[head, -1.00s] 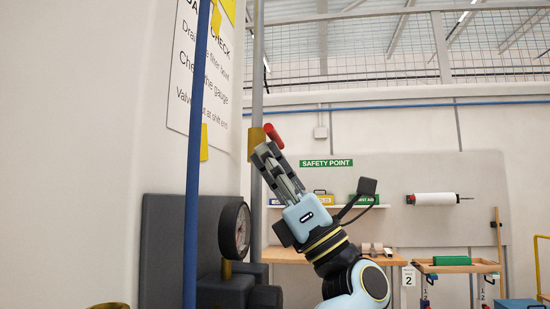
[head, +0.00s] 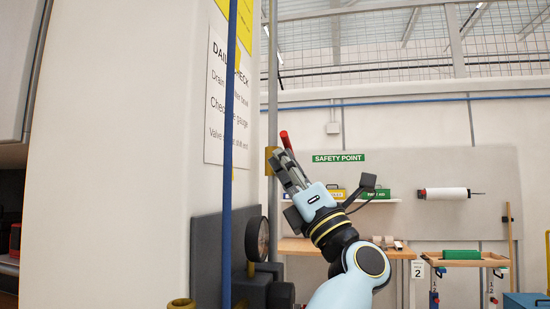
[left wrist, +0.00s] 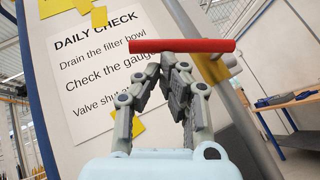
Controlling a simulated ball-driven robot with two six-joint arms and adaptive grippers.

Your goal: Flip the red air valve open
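The red valve lever (head: 286,140) tilts up and to the left beside the yellow valve body (head: 270,161) on a vertical grey pipe (head: 272,95). In the left wrist view the red lever (left wrist: 183,46) runs crosswise over my fingertips, with the yellow valve body (left wrist: 212,68) at its right end. My left gripper (head: 283,161) is right at the lever's lower part. In the left wrist view the fingers (left wrist: 172,62) converge and their tips look together; the lever hides the extreme tips, so contact is unclear. My right gripper is out of view.
A blue pipe (head: 228,130) runs vertically left of the valve. A round gauge (head: 257,240) sits below on dark equipment. The daily check sign (head: 225,100) is on the wall behind. A wooden bench (head: 300,247) stands beyond; open space lies to the right.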

